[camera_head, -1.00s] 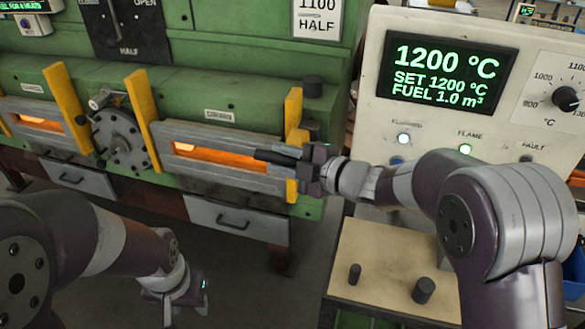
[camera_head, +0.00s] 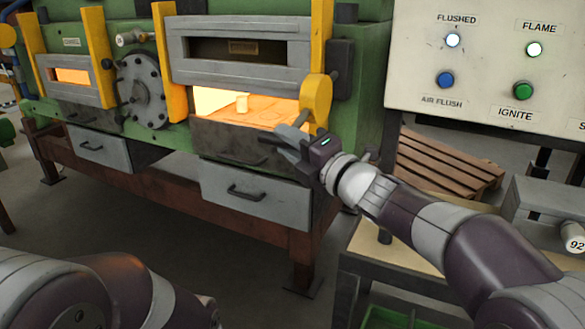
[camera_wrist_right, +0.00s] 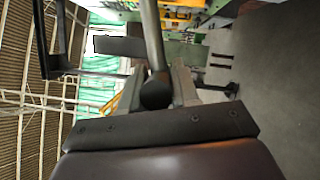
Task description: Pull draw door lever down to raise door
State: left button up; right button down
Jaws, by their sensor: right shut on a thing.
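The draw door (camera_head: 247,44), a grey framed panel, stands raised above the right furnace opening. My right gripper (camera_head: 284,143) is low beside the opening's right edge, below the yellow round hub (camera_head: 316,97). In the right wrist view, the lever (camera_wrist_right: 151,35) is a grey rod with a dark round end, and the right gripper (camera_wrist_right: 157,88) is shut on it. In the head view the gripper mostly hides the lever. My left gripper is out of view.
A second, smaller furnace door (camera_head: 70,75) is at left, beside a round bolted flange (camera_head: 145,90). Grey drawers (camera_head: 255,195) are below. At right are a control panel (camera_head: 480,60), a wooden pallet (camera_head: 440,165) and a bench.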

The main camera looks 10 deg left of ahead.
pick_arm(q)
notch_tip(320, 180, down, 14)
jog(key=b, duration=1.1)
pick_arm(e)
jog(key=w+d+f+n+y, duration=0.1)
jog(key=w+f+n, duration=0.3)
jog(key=f, duration=0.5)
jog(key=shift+w+d+f+n+y, duration=0.15)
jog(key=shift+f+n+y, duration=0.2)
jog(key=shift+n+y, duration=0.05)
jog(key=shift+f, duration=0.1)
jog(key=c, duration=0.9)
grip_release()
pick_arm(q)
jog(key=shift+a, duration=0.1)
pick_arm(e)
jog(key=shift+w, duration=0.15)
jog(key=v, duration=1.2)
jog(key=shift+d+p, duration=0.1)
jog(key=shift+p, duration=0.3)
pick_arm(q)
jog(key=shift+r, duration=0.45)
pick_arm(e)
jog(key=shift+s+d, duration=0.2)
